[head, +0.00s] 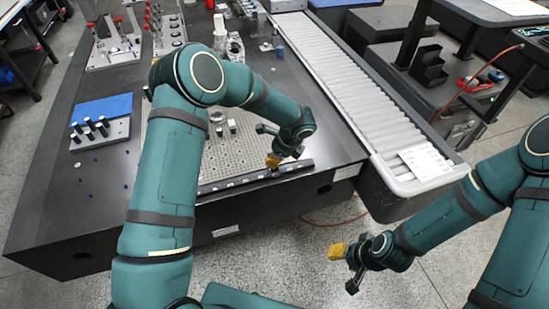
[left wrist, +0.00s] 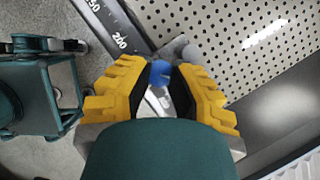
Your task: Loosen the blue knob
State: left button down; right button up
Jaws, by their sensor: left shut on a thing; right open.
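The blue knob (left wrist: 160,72) shows in the left wrist view between the yellow fingertips of my left gripper (left wrist: 160,82), which is shut on it. The knob sits beside the dark scale bar and the edge of the perforated plate (left wrist: 220,25). In the head view my left gripper (head: 275,160) is at the plate's front right corner, and the knob is hidden there. My right gripper (head: 344,268) is open and empty, over the floor in front of the table.
The scale bar (head: 235,182) runs along the front of the dark table (head: 100,225). A roller conveyor (head: 335,80) runs along the right side. A block with several black-topped pins (head: 112,134) and a blue mat (head: 102,108) lie on the left. Fixtures stand at the back.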

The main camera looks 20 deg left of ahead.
pick_arm(q)
jog(key=shift+s+d+f, duration=0.1)
jog(key=shift+f, duration=0.05)
jog(key=c, duration=0.7)
grip_release()
jog(key=shift+c, duration=0.2)
jog(key=shift+d+r, duration=0.15)
jog(key=shift+r, duration=0.4)
jog(key=v, duration=1.1)
